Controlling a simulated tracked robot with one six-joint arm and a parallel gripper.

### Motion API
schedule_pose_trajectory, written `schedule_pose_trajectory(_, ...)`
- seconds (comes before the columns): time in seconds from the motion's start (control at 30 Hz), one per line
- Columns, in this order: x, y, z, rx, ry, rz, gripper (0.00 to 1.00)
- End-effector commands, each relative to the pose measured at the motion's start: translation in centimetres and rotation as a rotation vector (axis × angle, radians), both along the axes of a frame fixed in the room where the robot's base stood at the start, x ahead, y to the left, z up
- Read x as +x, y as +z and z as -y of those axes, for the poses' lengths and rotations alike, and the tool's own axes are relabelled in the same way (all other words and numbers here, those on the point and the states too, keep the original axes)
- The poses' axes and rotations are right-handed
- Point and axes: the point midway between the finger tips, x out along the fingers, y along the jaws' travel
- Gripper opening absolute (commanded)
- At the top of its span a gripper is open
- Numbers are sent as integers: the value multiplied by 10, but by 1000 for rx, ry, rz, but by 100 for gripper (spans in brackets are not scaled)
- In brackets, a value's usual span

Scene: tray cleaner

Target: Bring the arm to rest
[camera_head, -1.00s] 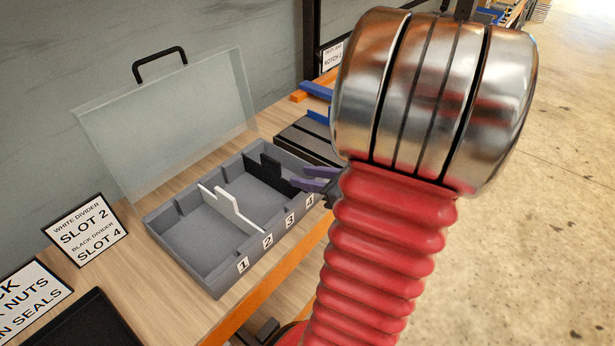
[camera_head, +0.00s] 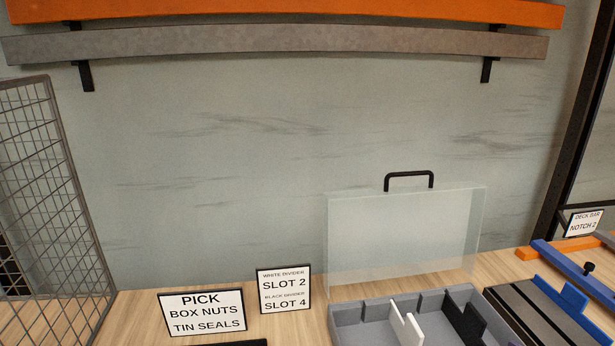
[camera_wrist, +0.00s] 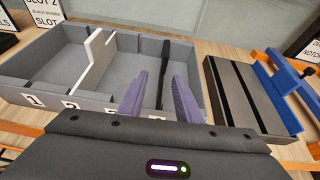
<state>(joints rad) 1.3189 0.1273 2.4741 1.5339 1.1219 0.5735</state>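My gripper (camera_wrist: 160,90) shows in the wrist view as two purple fingers spread apart, with nothing between them in their grip. The fingers are at the front edge of the grey tray (camera_wrist: 52,103), and the black divider (camera_wrist: 165,72) shows beyond and between them. The white divider (camera_wrist: 92,62) stands upright in the tray, its front end by label 2. The black divider stands to its right; labels 3 and 4 are mostly hidden by my fingers. In the head view the tray (camera_head: 343,320), white divider (camera_head: 405,322) and black divider (camera_head: 466,320) are cut off at the bottom. My arm is out of that view.
A clear lid panel (camera_head: 400,235) with a black handle stands behind the tray. Sign cards (camera_head: 283,290) stand to its left. A dark grooved block with a blue bar (camera_wrist: 272,98) sits right of the tray. A wire mesh panel (camera_head: 50,200) stands at far left.

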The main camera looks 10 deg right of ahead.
Motion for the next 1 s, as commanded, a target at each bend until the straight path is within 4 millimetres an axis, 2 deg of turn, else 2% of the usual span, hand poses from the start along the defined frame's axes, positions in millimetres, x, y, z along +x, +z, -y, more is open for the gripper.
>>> schedule_pose_trajectory(0.17,17,7,-39,-97,160,-35,31)
schedule_pose_trajectory(0.43,34,17,-128,-357,551,-107,31)
schedule_pose_trajectory(0.7,27,22,-200,-643,924,-146,31)
schedule_pose_trajectory(1.0,6,28,-256,-1001,1316,-151,31)
